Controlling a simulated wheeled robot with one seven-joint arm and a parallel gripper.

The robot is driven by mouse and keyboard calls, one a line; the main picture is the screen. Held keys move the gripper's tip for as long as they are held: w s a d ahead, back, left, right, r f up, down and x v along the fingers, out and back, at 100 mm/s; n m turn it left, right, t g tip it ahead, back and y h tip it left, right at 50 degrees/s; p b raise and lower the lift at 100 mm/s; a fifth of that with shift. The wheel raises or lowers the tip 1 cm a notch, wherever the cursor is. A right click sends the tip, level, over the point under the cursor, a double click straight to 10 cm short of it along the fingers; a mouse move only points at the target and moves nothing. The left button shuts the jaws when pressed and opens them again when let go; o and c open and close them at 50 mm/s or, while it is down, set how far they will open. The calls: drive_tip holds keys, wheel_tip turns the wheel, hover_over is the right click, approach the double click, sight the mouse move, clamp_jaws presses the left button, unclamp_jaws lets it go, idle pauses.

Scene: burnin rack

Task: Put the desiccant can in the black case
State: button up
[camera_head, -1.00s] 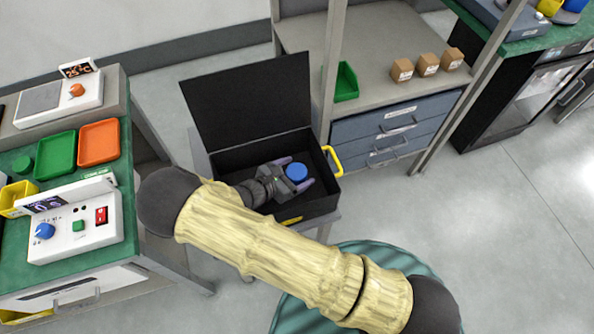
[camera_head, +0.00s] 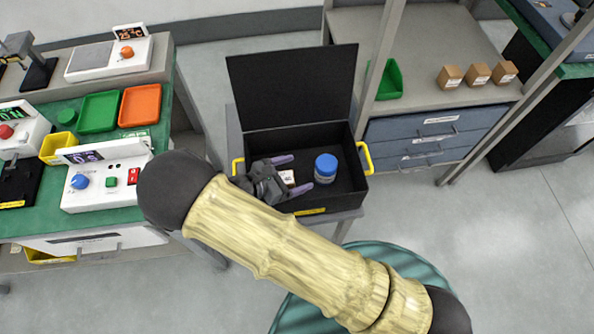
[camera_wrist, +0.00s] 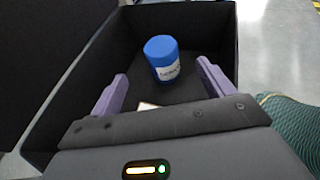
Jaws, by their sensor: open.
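The desiccant can, blue-lidded with a white label (camera_head: 325,168), stands upright on the floor of the open black case (camera_head: 270,138). In the wrist view the can (camera_wrist: 163,58) stands beyond my fingertips, apart from both fingers. My gripper (camera_head: 304,166) is open and empty, low in the case to the left of the can. In the wrist view its two purple fingers (camera_wrist: 163,80) are spread wide. The case lid (camera_head: 290,85) stands raised at the back. A small white patch on the case floor shows between my fingers, partly hidden by my gripper.
The case has yellow handles (camera_head: 365,158) at its sides and sits on a small grey stand. A green-topped bench (camera_head: 60,225) with devices and trays is at the left. A shelf with drawers (camera_head: 435,138) and small cardboard boxes (camera_head: 478,74) is behind right. Floor at right is clear.

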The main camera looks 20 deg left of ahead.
idle(0.6)
drive_tip(key=d+r+m+g+y, duration=0.2)
drive_tip(key=d+r+m, duration=0.4)
drive_tip(key=d+m, duration=0.3)
drive_tip(key=w+d+r+m+g+y, duration=0.1)
drive_tip(key=d+r+m+g+y, duration=0.2)
drive_tip(key=d+r+m, duration=0.3)
drive_tip(key=d+r+m+g+y, duration=0.3)
drive_tip(key=d+r+m, duration=0.4)
drive_tip(key=d+m, duration=0.6)
drive_tip(key=d, duration=0.4)
drive_tip(key=shift+w+d+m, duration=0.2)
drive_tip(key=shift+w+m, duration=0.15)
drive_tip(key=shift+m, duration=0.05)
